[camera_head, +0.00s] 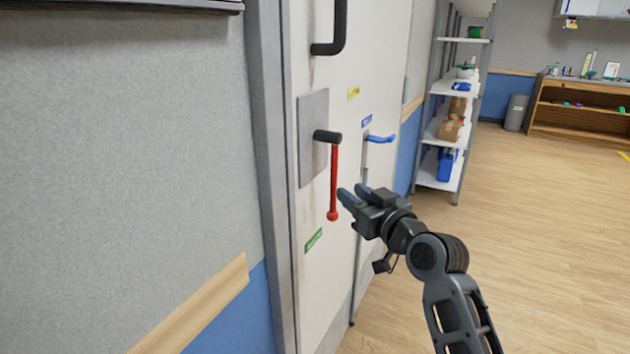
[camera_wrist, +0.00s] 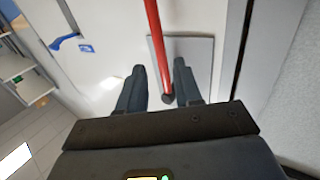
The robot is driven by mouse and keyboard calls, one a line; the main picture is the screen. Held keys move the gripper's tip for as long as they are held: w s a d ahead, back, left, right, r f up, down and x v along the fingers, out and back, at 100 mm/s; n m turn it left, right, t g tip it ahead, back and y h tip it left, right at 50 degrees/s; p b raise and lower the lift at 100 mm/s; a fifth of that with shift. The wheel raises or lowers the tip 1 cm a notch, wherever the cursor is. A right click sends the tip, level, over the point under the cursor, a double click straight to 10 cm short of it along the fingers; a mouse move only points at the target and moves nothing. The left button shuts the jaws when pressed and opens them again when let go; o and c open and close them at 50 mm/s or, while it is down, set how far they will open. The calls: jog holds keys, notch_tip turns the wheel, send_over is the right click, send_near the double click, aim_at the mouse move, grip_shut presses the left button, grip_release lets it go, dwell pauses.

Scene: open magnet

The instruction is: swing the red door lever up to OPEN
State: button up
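The red lever (camera_head: 334,180) hangs straight down from a dark pivot (camera_head: 328,137) on a grey plate (camera_head: 313,120) on the white door. Its round red knob (camera_head: 333,215) is at the low end. A yellow label (camera_head: 353,92) is above and a green label (camera_head: 313,240) below; their words are too small to read. My gripper (camera_head: 352,192) is open and empty, just right of the lever's lower half. In the wrist view, the red lever (camera_wrist: 154,35) passes between the spread fingers (camera_wrist: 160,72); the knob is out of view there.
A dark pull handle (camera_head: 335,30) sits above the lever. A blue handle (camera_head: 379,138) is on the panel to the right. Shelves (camera_head: 450,130) stand farther back. The wooden floor (camera_head: 540,220) at right is clear.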

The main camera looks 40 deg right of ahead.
aim_at(336, 179)
jog(key=x, duration=0.5)
jog(key=p+x, duration=0.1)
jog(key=x, duration=0.2)
jog(key=shift+w+r, duration=0.1)
jog(key=shift+r, duration=0.15)
grip_shut()
dwell(0.4)
